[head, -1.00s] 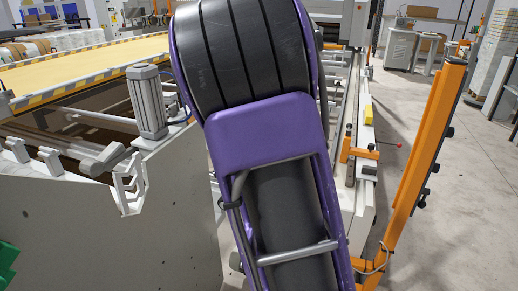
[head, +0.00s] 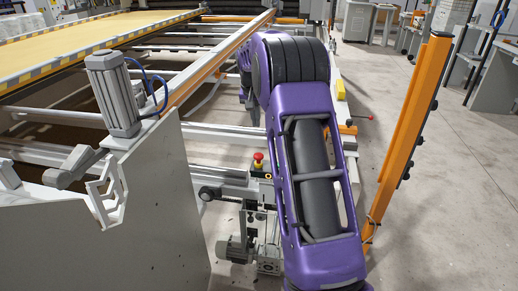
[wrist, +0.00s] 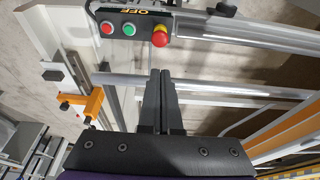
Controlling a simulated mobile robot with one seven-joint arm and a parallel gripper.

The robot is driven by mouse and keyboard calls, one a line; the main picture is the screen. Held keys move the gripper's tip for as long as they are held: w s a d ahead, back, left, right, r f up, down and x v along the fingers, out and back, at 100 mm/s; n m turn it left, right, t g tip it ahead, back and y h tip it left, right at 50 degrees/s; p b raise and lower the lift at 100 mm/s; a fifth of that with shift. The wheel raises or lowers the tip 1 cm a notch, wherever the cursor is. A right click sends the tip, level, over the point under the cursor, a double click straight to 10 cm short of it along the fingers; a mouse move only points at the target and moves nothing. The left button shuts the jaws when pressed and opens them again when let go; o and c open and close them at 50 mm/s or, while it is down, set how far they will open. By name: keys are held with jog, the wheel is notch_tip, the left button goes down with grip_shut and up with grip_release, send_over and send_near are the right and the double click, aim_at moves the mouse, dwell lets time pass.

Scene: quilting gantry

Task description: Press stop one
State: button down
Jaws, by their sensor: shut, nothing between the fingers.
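A red mushroom stop button on a yellow collar (head: 258,158) stands on the machine's rail end, left of my arm in the head view. In the wrist view the stop button (wrist: 160,38) sits at the right end of a dark control panel (wrist: 138,24), with a red button (wrist: 107,28) and a green button (wrist: 128,29) to its left. My gripper (wrist: 160,72) is shut and empty. In the picture its fingertips lie just below the stop button, with a gap between them. The distance in depth is hard to tell.
An orange post (head: 410,125) stands to the right of my arm. A white machine side panel (head: 150,215) with a grey motor (head: 113,92) is at the left. A long rail (head: 215,55) runs beside the yellow bed (head: 70,45). Bare floor (head: 440,190) is at the right.

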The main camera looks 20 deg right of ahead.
jog(key=shift+f, duration=0.1)
jog(key=b, duration=0.1)
send_near(258, 155)
jog(key=x, duration=0.5)
jog(key=shift+w+d, duration=0.25)
jog(key=shift+w, duration=0.05)
jog(key=shift+f, duration=0.75)
notch_tip(258, 155, down, 2)
jog(key=shift+f+b, duration=0.1)
jog(key=shift+b, duration=0.55)
notch_tip(258, 155, up, 6)
jog(key=p, duration=0.2)
jog(key=shift+f+p, duration=0.15)
jog(key=shift+p, duration=0.15)
jog(key=v, duration=0.9)
jog(key=shift+s, duration=0.2)
